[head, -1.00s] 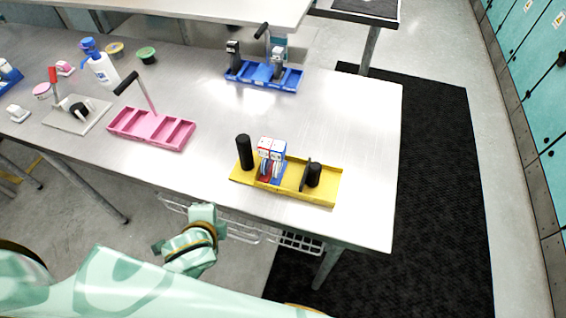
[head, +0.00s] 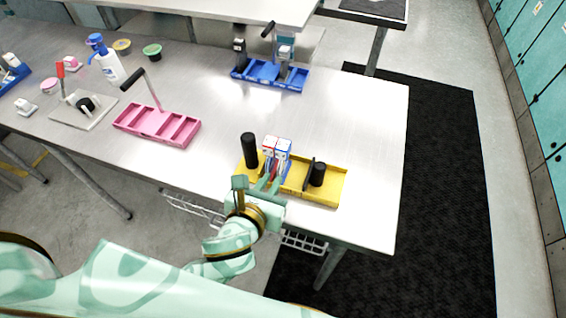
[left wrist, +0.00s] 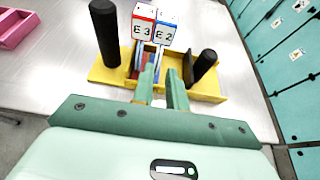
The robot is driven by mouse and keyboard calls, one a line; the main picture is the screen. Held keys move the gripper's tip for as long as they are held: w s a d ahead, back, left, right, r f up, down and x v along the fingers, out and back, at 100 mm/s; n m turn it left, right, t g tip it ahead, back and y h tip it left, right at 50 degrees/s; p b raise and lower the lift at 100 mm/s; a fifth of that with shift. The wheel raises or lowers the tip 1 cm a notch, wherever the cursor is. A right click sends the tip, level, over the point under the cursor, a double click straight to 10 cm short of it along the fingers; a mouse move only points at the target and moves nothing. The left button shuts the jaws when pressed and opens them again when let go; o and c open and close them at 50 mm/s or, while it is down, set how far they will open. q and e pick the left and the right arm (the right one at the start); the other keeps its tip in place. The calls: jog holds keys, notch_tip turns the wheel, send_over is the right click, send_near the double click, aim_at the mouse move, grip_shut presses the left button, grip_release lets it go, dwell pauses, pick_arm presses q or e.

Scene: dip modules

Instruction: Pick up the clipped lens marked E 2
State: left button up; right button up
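The clipped lens marked E 2 (left wrist: 164,34) has a white block with a blue top, and stands upright in the yellow tray (left wrist: 207,94). In the head view it is the right one of a pair (head: 283,149). The lens marked E 3 (left wrist: 142,28), red-topped, stands close against its left side. My left gripper (left wrist: 161,76) is at the near edge of the tray, its fingers apart and pointing toward the pair's lower parts. I cannot tell whether a finger touches either clip. In the head view the left gripper (head: 270,184) partly hides their lower ends. My right gripper is out of view.
In the tray, a black post (head: 249,150) stands left of the pair and a shorter black knob (head: 317,174) with a dark plate stands right. A pink tray (head: 158,124) and a blue tray (head: 268,76) lie farther off. The table's right side is clear.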

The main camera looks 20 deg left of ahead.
aim_at(280, 168)
pick_arm(q)
jog(key=b+x, duration=0.1)
jog(key=x, duration=0.5)
jog(key=shift+w+f, duration=0.25)
jog(key=shift+w, duration=0.05)
jog(key=b+x, duration=0.1)
jog(key=x, duration=0.4)
jog(key=shift+w+f+b, duration=0.2)
jog(key=shift+w+b, duration=0.05)
jog(key=shift+b, duration=0.15)
jog(key=shift+s, duration=0.1)
grip_shut()
jog(key=shift+r, duration=0.1)
